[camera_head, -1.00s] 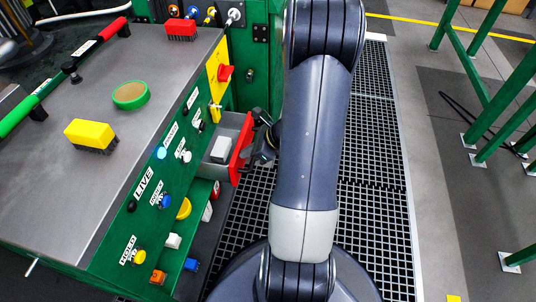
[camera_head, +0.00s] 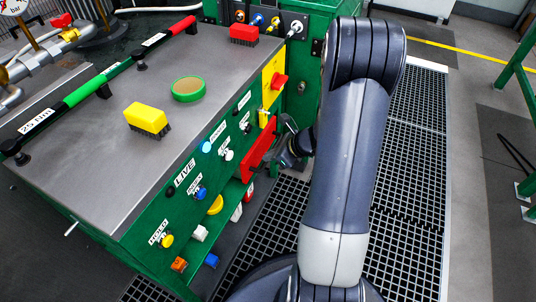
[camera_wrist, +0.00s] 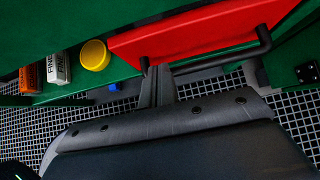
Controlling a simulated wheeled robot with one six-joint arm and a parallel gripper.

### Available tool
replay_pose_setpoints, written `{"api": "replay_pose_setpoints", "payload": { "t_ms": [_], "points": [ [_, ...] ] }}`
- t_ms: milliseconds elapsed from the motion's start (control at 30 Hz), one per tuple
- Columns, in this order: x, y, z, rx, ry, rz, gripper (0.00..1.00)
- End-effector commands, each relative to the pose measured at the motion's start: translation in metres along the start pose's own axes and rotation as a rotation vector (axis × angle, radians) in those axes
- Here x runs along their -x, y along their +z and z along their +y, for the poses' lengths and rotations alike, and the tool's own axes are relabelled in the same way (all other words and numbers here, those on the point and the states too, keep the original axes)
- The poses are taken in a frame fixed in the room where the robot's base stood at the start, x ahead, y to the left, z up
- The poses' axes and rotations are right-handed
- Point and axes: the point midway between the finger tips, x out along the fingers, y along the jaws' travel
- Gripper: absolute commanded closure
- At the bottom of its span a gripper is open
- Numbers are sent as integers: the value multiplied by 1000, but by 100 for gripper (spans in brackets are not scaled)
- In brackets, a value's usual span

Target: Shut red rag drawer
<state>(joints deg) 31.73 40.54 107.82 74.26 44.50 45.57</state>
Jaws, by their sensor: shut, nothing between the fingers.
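The red rag drawer (camera_head: 257,152) sits in the green bench front, and its red face lies close against the panel. No drawer interior shows in the head view, and I cannot tell whether a thin gap remains. In the wrist view the red drawer front (camera_wrist: 195,32) fills the top, with a black bar handle (camera_wrist: 222,54) along its lower edge. My gripper (camera_wrist: 156,72) is shut and empty, with its tips at the drawer front by the handle's left end. In the head view my gripper (camera_head: 281,146) is beside the drawer face, partly hidden by my arm.
Knobs project from the bench front. A lower shelf holds a yellow lid (camera_wrist: 95,55) and small boxes (camera_wrist: 58,68). Grating floor (camera_head: 410,180) lies open at right.

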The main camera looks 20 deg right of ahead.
Motion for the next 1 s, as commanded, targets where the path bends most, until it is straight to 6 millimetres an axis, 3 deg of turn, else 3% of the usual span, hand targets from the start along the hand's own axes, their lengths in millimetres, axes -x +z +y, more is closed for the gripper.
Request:
{"api": "replay_pose_setpoints", "payload": {
  "t_ms": [200,433,633,1000],
  "points": [
    [49,1,-2,0,-3,-1,100],
    [89,0,-2,1,-1,0,100],
    [102,-2,-1,1,1,0,100],
    [101,-3,-1,2,3,0,100]
  ]
}}
